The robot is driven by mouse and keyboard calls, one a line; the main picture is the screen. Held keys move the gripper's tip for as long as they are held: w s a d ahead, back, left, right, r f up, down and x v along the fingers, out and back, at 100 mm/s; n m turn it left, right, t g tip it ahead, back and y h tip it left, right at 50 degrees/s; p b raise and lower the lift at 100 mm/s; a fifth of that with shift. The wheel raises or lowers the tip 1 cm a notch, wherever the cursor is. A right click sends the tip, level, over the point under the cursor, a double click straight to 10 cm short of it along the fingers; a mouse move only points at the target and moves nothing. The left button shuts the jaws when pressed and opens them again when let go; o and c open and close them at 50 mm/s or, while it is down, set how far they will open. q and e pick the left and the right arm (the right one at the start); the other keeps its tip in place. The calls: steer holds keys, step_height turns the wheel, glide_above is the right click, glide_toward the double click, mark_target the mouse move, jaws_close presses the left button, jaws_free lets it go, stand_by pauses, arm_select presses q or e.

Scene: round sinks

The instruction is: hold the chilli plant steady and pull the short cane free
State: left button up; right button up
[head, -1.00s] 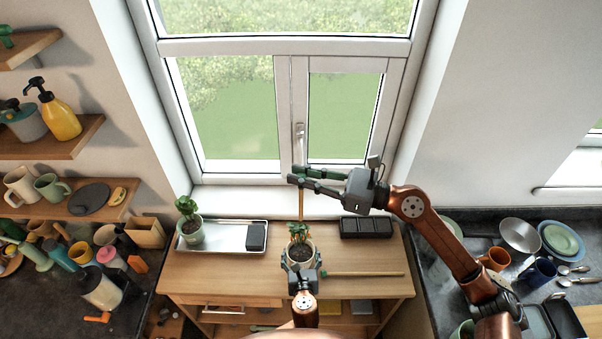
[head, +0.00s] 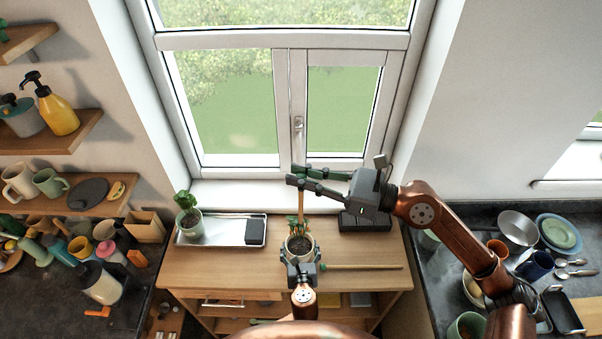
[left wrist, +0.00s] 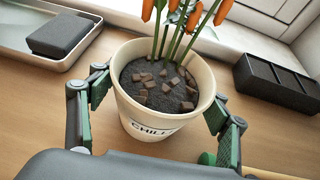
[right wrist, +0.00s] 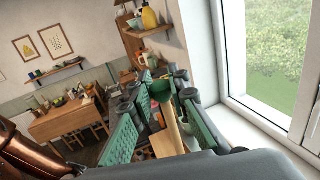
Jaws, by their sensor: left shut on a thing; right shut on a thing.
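The chilli plant (head: 299,243) stands in a cream pot on the wooden table; the left wrist view shows its pot (left wrist: 155,118), dark soil, green stems and orange chillies. My left gripper (head: 301,265) has its fingers closed on both sides of the pot. My right gripper (head: 298,180) is above the plant, shut on the upper end of the short cane (head: 301,203). The cane runs down, roughly upright, to the foliage. It also shows between the fingers in the right wrist view (right wrist: 172,122). Leaves hide its lower end, so I cannot tell whether it touches the soil.
Another cane (head: 365,267) lies on the table to the right of the pot. A metal tray (head: 212,240) with a second potted plant (head: 189,220) is at left. A black segmented tray (head: 362,222) is behind right. The window (head: 298,100) is close behind.

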mark_target(300, 257)
arm_select(q)
steer(key=shift+a+f, duration=0.1)
steer(key=shift+f, duration=0.1)
steer(key=o, duration=1.4)
steer(key=shift+r, duration=0.15)
steer(key=shift+o, duration=0.2)
steer(key=shift+v, duration=4.45)
steer(key=shift+s, duration=0.1)
